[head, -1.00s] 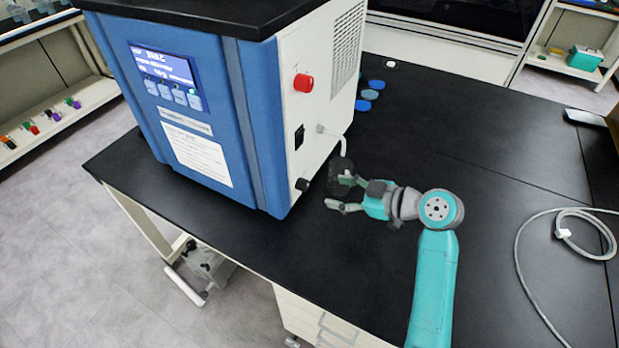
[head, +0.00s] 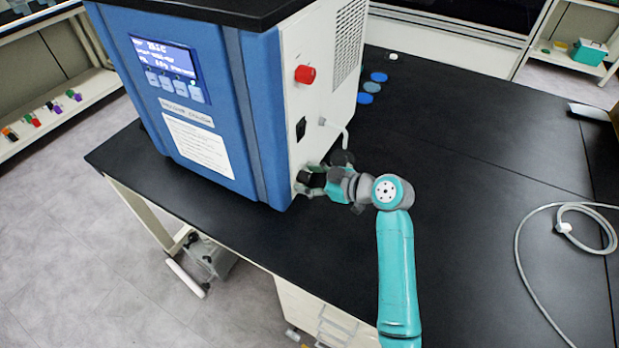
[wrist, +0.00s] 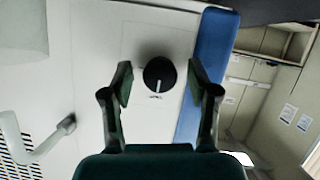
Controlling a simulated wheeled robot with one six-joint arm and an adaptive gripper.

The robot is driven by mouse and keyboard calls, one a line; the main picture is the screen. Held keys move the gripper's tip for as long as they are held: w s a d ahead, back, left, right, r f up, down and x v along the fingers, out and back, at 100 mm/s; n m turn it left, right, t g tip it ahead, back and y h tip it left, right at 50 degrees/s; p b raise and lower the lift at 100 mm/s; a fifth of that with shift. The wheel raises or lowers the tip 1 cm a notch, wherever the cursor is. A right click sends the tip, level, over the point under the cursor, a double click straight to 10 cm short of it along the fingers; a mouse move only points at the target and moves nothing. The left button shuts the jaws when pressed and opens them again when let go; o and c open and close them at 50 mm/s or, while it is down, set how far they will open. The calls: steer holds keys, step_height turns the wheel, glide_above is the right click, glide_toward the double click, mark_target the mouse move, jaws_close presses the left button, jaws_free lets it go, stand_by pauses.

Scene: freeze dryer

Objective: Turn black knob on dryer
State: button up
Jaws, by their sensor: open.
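The blue and white freeze dryer (head: 205,110) stands on the black bench. Its black knob (wrist: 159,74) sits low on the white side panel, and in the wrist view its white pointer line shows. In the head view my gripper (head: 305,182) is at the lower front corner of that panel, around the knob's place. In the wrist view my gripper (wrist: 160,88) is open, with one finger on each side of the knob and a visible gap to both. The head view does not show clearly how deep the fingers reach over the knob.
Above the knob are a black switch (head: 301,128) and a red knob (head: 305,74). A pale hose (head: 343,132) leaves the panel near my gripper. Blue discs (head: 372,87) lie behind. A grey cable (head: 563,226) lies at the right. The bench between is clear.

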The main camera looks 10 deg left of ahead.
jaws_close()
steer(key=shift+m, duration=0.3)
steer(key=shift+w+d+m+g+y, duration=0.1)
steer(key=shift+m+g+y, duration=0.2)
steer(key=shift+m+g, duration=0.8)
steer(key=m+g+y, duration=0.1)
steer(key=m, duration=0.2)
steer(key=shift+w+g, duration=0.1)
steer(key=shift+g, duration=0.3)
steer(key=m+g+y, duration=0.1)
steer(key=m, duration=0.2)
steer(key=shift+f+g, duration=0.1)
steer(key=shift+g, duration=0.2)
steer(key=shift+m+g+y, duration=0.4)
steer(key=shift+m+y, duration=0.5)
steer(key=shift+m, duration=0.9)
steer(key=shift+f, duration=0.1)
